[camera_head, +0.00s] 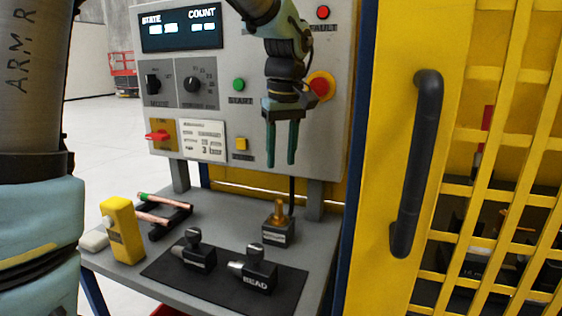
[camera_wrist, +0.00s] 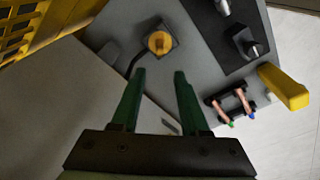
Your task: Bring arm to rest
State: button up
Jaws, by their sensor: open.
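My gripper (camera_head: 282,143) hangs with its green fingers pointing down in front of the control panel (camera_head: 232,130), above the grey table (camera_head: 225,215). The fingers are apart with nothing between them. In the wrist view my gripper (camera_wrist: 158,92) is also open and empty. Below it, the small block with a brass post (camera_head: 279,222) stands near the back of the table. The gripper does not touch it.
Copper tubes (camera_head: 160,212) lie on a black rack beside a yellow block (camera_head: 122,232). Two black fixtures stand on a dark mat (camera_head: 220,286). A yellow door with a black handle (camera_head: 415,165) is at right. Panel buttons and a red knob (camera_head: 321,85) are near my arm.

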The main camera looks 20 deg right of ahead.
jog(key=shift+m+t, duration=0.6)
jog(key=shift+m, duration=0.1)
jog(key=a+f, duration=0.4)
jog(key=a, duration=0.6)
jog(key=a+f, duration=0.5)
jog(key=a, duration=0.5)
jog(key=a+f, duration=0.4)
jog(key=a, duration=0.6)
jog(key=shift+s+f, duration=0.25)
jog(key=shift+f, duration=0.05)
jog(key=shift+s+a+f+g, duration=0.1)
jog(key=shift+s+f+g, duration=0.2)
jog(key=shift+s, duration=0.25)
jog(key=shift+s+a+f+g, duration=0.1)
jog(key=shift+s+f+g, duration=0.15)
jog(key=shift+s, duration=0.25)
